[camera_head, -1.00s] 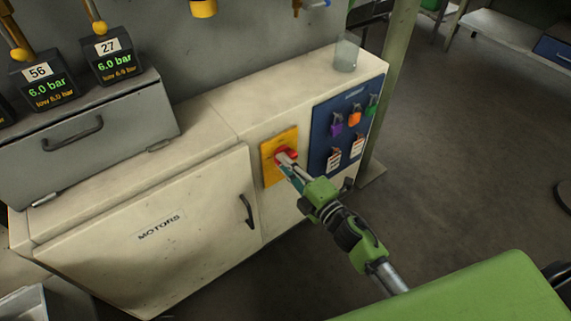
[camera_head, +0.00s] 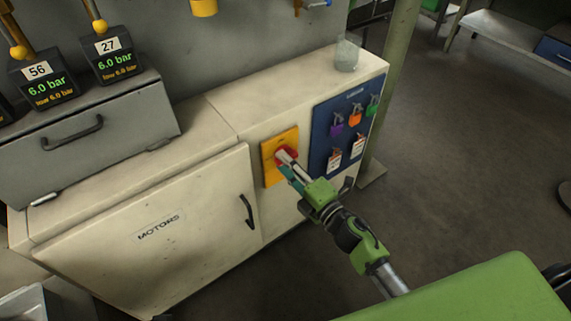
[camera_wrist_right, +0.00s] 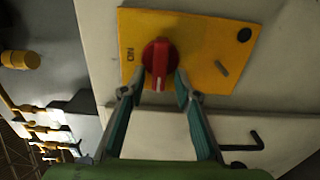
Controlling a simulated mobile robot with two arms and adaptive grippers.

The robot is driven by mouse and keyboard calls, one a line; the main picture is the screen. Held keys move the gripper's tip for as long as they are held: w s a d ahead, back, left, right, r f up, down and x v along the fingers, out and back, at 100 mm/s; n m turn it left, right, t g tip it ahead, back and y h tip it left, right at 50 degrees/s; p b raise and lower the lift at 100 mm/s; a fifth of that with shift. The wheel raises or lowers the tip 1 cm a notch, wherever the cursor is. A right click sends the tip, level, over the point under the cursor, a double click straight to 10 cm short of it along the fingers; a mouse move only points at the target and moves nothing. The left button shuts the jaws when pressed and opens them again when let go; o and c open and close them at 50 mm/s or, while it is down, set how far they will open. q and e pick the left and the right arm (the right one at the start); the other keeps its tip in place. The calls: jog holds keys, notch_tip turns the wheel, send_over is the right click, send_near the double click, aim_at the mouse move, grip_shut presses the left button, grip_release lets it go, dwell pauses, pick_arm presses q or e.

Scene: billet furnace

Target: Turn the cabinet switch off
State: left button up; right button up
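The cabinet switch is a red knob (camera_head: 282,157) on a yellow plate (camera_head: 267,173) on the front of the cream cabinet (camera_head: 225,120). In the right wrist view the red knob (camera_wrist_right: 158,58) has a pale mark at its lower end, and the yellow plate (camera_wrist_right: 205,50) bears a small dark label left of the knob. My right gripper (camera_wrist_right: 157,88) is open, its two teal-lined fingers on either side of the knob's lower end. A gap shows between fingers and knob; I cannot tell whether either touches. My left gripper is not in view.
A blue board (camera_head: 322,150) with coloured padlocks and tags is right of the switch. A door handle (camera_head: 246,210) is to the left, on the door marked MOTORS. A glass (camera_head: 347,54) stands on the cabinet top. Open floor lies to the right.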

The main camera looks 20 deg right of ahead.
jog(key=v, duration=1.2)
dwell(0.5)
